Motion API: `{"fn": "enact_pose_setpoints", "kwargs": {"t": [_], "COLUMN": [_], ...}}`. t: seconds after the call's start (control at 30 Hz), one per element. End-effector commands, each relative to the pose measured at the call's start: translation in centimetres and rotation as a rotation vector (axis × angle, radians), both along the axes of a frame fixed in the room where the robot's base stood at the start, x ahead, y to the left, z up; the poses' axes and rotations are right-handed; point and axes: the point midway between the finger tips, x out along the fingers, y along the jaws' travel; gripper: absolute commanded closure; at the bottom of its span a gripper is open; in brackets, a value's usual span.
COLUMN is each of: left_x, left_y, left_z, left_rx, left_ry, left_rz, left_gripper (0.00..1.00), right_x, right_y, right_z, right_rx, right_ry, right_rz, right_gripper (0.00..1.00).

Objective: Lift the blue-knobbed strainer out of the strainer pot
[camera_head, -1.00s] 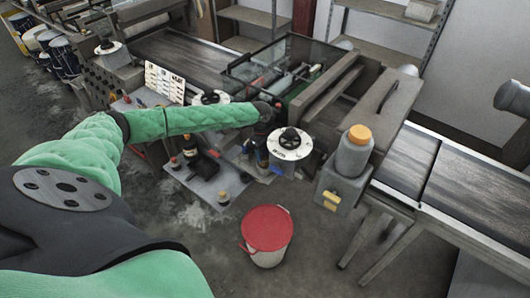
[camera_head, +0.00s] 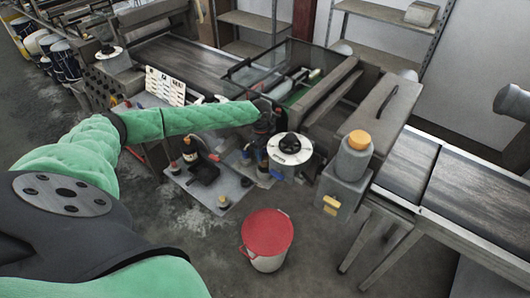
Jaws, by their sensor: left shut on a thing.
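My left gripper (camera_head: 262,152) hangs below the end of the green-sleeved left arm, pointing down near the middle of the head view. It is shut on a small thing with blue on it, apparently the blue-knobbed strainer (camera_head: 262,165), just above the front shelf. The strainer is small and mostly hidden by the dark fingers. I cannot make out the strainer pot clearly or tell whether the strainer is inside it. My right gripper is not in view.
A white-topped drum with a black knob (camera_head: 290,148) stands close right of the gripper. A grey tray (camera_head: 215,195) with bottles lies to the left. A red-lidded bucket (camera_head: 267,232) stands in front on the floor. An orange-capped bottle (camera_head: 355,155) stands at right.

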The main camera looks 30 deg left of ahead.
Motion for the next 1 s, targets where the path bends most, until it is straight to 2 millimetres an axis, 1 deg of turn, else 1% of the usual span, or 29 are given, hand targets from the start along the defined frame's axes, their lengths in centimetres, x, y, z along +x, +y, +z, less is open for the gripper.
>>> {"fn": "enact_pose_setpoints", "kwargs": {"t": [0.37,0.8,1.0], "left_x": [0.0,0.0,0.0], "left_y": [0.0,0.0,0.0], "left_z": [0.2,2.7,3.1], "left_rx": [0.0,0.0,0.0], "left_ry": [-0.001,-0.001,-0.001], "left_rz": [0.0,-0.001,-0.001], "left_gripper": [0.68,0.68,0.68], "right_x": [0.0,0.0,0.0], "right_y": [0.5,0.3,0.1], "right_z": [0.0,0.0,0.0], "right_rx": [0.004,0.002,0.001], "right_ry": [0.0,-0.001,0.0], "right_rz": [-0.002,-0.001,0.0], "right_gripper": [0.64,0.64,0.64]}}
